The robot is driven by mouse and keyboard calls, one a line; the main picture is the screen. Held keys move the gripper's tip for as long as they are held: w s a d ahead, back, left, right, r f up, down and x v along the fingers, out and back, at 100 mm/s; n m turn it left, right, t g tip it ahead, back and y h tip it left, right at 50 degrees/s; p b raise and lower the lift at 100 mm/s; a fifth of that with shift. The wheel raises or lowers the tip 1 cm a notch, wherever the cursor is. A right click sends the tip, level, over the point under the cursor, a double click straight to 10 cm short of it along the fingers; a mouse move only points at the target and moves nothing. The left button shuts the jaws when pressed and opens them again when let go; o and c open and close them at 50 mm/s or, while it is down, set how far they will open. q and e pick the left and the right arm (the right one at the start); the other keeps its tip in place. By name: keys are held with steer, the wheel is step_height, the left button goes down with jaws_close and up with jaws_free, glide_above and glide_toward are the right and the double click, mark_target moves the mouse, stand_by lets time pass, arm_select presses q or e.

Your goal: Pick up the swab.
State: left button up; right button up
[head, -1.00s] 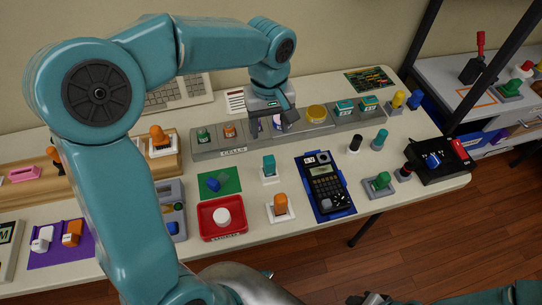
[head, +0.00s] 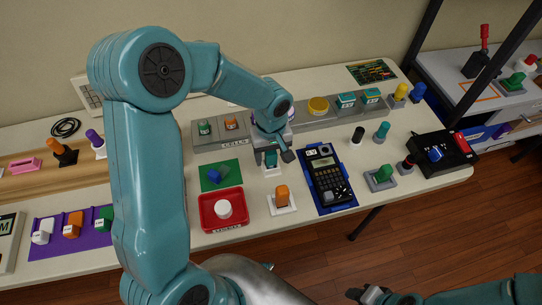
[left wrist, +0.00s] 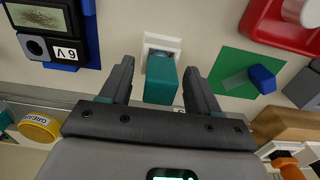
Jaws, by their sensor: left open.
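No piece in view carries a readable swab label, so I cannot tell for sure which one is the swab. A teal upright block (head: 270,158) stands in a white square base (head: 271,173) near the middle of the table. My left gripper (head: 272,148) is open just above it and partly hides it. In the left wrist view the teal block (left wrist: 161,80) lies between the two open fingers (left wrist: 158,70), with gaps on both sides. The part of my right gripper (head: 384,297) at the bottom edge is cut off and dark.
A green mat (head: 232,173) with a blue piece and a red tray (head: 204,212) are to the left. The grey labelled rack (head: 211,148) runs behind.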

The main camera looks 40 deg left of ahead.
arm_select(q)
steer(key=shift+a+f, duration=0.1)
steer(key=shift+f, duration=0.55)
steer(key=c, duration=1.1)
steer(key=shift+o, duration=0.2)
steer(key=shift+r, duration=0.1)
